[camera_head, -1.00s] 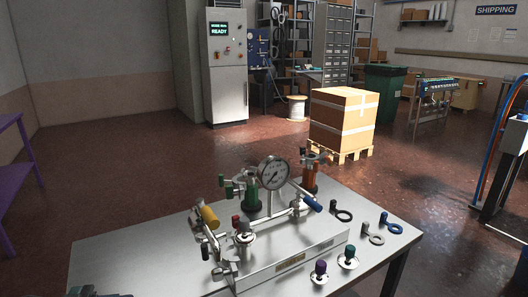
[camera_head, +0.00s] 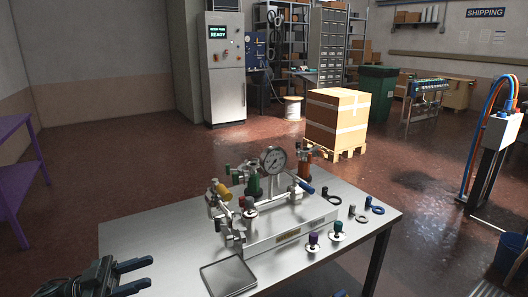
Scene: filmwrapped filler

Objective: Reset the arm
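My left gripper (camera_head: 148,272) is at the lower left, beside the front left part of the metal table (camera_head: 150,228). Its two dark fingers point right and stand apart, with nothing between them. A flat grey tray (camera_head: 228,276) lies on the table to its right. Behind the tray is a metal valve assembly (camera_head: 290,232) with a round gauge (camera_head: 273,160), a yellow handle (camera_head: 223,191), a green cylinder (camera_head: 254,185) and an orange cylinder (camera_head: 305,169). The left gripper is apart from all of these.
Purple-topped (camera_head: 313,241) and teal-topped (camera_head: 338,230) fittings stand in front of the assembly. Several ring-ended parts lie at the table's right, one of them blue (camera_head: 375,207). Beyond are a carton (camera_head: 336,120) on a pallet and open floor. A purple shelf (camera_head: 18,185) stands left.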

